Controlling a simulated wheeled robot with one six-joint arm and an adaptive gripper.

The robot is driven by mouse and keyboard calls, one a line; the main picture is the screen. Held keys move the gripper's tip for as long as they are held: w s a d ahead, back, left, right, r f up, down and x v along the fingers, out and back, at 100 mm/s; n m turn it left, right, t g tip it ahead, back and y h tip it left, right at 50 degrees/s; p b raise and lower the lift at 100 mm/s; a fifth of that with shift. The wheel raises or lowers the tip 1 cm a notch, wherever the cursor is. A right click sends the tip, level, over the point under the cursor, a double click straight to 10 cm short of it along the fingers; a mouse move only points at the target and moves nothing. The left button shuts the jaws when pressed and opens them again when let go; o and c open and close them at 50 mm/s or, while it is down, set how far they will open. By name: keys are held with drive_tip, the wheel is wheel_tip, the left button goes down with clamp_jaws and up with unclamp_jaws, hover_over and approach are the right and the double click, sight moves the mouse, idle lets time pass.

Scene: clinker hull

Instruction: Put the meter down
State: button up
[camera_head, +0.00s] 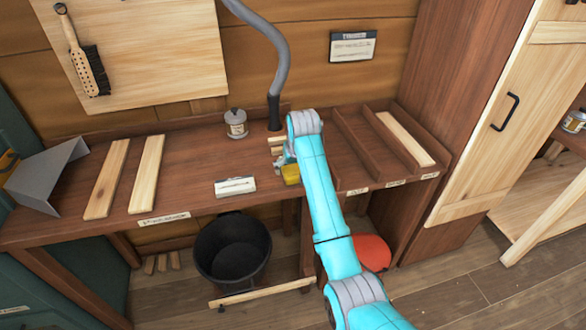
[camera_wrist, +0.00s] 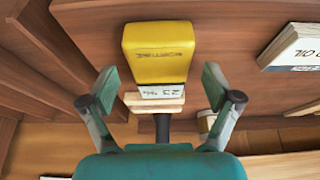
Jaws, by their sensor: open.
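The yellow meter (camera_wrist: 158,52), with a small display at one end, lies on the brown bench in the wrist view. In the head view it is a small yellow block (camera_head: 291,174) beside my gripper (camera_head: 284,160), partly hidden by my arm. In the wrist view my gripper (camera_wrist: 158,90) is open. Its fingers stand wide on either side of the meter's display end, with a gap to each side. Neither finger visibly touches the meter. Small pale wood blocks (camera_wrist: 155,103) are by the display end.
A white block (camera_head: 235,187) lies left of the meter and a lidded tin (camera_head: 236,123) stands behind it. A grey hose (camera_head: 275,60) comes down behind my gripper. Divided slots (camera_head: 378,145) are to the right. A black bucket (camera_head: 232,250) stands below; bare bench (camera_head: 190,180) lies left.

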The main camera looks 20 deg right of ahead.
drive_tip(key=v, duration=1.1)
drive_tip(key=shift+r, duration=0.2)
drive_tip(key=shift+s, duration=0.1)
drive_tip(key=s+f+t, duration=0.2)
drive_tip(key=s+f, duration=0.6)
drive_tip(key=f, duration=0.6)
drive_tip(key=s+f+t, duration=0.2)
drive_tip(key=s+f, duration=0.7)
drive_tip(key=f, duration=0.4)
drive_tip(key=s+f+t, duration=0.1)
drive_tip(key=s+t, duration=0.2)
drive_tip(key=s, duration=2.3)
drive_tip(key=s+r+t, duration=0.3)
drive_tip(key=s+r, duration=1.2)
drive_tip(key=s, duration=0.2)
